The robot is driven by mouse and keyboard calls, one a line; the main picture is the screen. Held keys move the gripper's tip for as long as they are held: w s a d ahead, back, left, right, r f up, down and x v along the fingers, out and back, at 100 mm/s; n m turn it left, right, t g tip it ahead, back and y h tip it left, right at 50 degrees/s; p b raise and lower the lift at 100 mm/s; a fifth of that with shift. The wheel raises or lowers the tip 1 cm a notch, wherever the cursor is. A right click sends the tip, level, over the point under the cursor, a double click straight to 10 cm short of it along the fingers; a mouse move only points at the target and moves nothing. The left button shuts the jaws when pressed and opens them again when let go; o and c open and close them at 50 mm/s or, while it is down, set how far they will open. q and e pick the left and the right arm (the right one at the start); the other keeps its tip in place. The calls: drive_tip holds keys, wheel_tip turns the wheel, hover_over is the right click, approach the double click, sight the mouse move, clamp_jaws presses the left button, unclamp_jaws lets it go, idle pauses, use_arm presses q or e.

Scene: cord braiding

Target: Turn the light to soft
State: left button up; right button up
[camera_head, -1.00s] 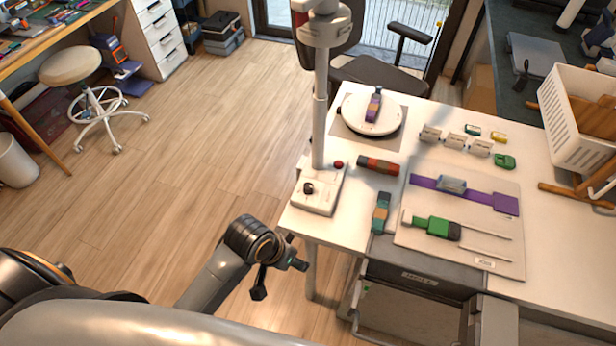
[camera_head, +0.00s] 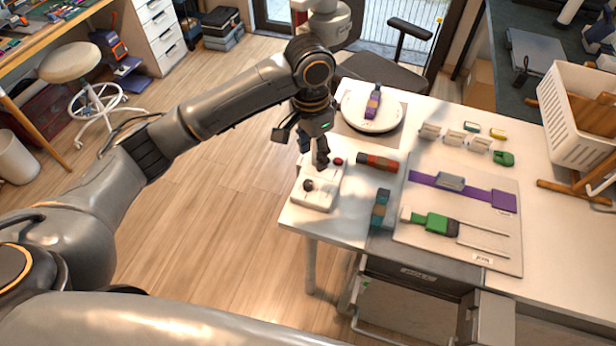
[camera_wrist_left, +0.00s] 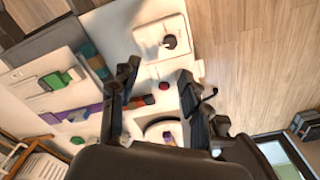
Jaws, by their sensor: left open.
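The light's white base (camera_head: 314,200) stands at the left edge of the table, with a dark knob (camera_head: 308,186) and a small red button (camera_head: 338,161) on it. My left arm hides most of the light's pole, and the grey lamp head shows behind my wrist. My left gripper (camera_head: 301,150) is open and empty, above the back part of the base. In the left wrist view the base (camera_wrist_left: 150,36) with its dark knob (camera_wrist_left: 169,41) lies beyond the open fingers (camera_wrist_left: 158,85), toward the top of the picture. My right gripper is not in view.
A round white plate (camera_head: 371,115) with a purple item stands behind the base. A red and dark cylinder (camera_head: 378,163) and a teal piece (camera_head: 380,209) lie close to its right. A board (camera_head: 470,245) with cords and a white crate (camera_head: 575,130) are further right.

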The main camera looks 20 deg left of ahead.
sight(308, 183)
use_arm(q)
drive_tip(key=f, duration=0.4)
drive_tip(key=a+f, duration=0.1)
drive_tip(key=f, duration=0.3)
drive_tip(key=f+p, duration=0.1)
drive_tip(key=f, duration=0.2)
drive_tip(key=shift+w+a+f, duration=0.25)
drive_tip(key=shift+w+f, duration=0.15)
clamp_jaws()
